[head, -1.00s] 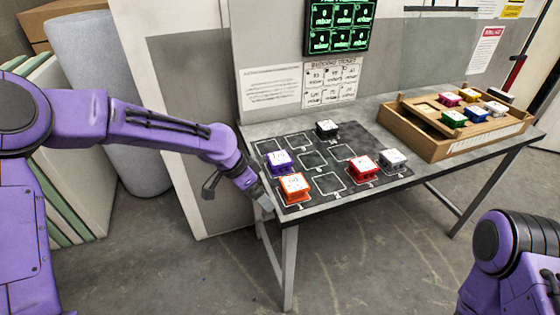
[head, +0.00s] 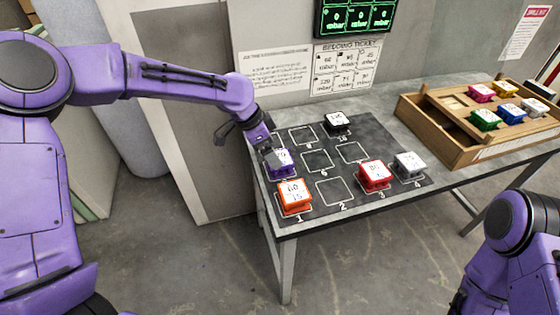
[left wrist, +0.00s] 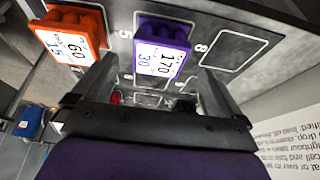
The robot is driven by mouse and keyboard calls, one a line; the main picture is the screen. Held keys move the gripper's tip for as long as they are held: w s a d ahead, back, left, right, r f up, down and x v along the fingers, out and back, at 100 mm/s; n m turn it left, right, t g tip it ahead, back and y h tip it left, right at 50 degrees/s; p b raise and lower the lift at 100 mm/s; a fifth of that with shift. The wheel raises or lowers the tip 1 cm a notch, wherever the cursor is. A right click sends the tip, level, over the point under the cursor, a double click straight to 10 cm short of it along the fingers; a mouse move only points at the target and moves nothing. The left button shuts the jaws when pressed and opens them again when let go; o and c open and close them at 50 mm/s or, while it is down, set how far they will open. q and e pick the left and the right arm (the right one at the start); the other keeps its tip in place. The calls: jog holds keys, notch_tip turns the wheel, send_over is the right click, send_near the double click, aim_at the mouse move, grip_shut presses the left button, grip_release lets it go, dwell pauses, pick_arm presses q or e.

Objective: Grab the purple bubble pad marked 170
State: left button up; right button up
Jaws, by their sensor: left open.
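The purple bubble pad (head: 281,163) sits on the black mat (head: 332,215) at the table's left side, behind the orange pad. In the left wrist view the purple pad (left wrist: 160,52) shows a white label reading 170 and 30. My left gripper (head: 270,150) is open, close to the purple pad. In the left wrist view the two fingers of the left gripper (left wrist: 155,75) stand on either side of the pad's label, with nothing visibly gripped. Only my right arm shows at the lower right of the head view; its gripper is out of frame.
An orange pad (head: 295,197) marked 60 stands just in front of the purple pad. A red pad (head: 375,175), a white pad (head: 408,165) and a black pad (head: 337,124) stand elsewhere on the mat. A wooden tray (head: 450,145) with several pads is at the right.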

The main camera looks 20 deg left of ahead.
aim_at(287, 170)
pick_arm(q)
jog(key=p+x, duration=0.1)
jog(key=x, duration=0.4)
jog(key=shift+w+d, duration=0.1)
jog(key=shift+d, duration=0.1)
jog(key=c, duration=1)
jog(key=shift+r, duration=0.1)
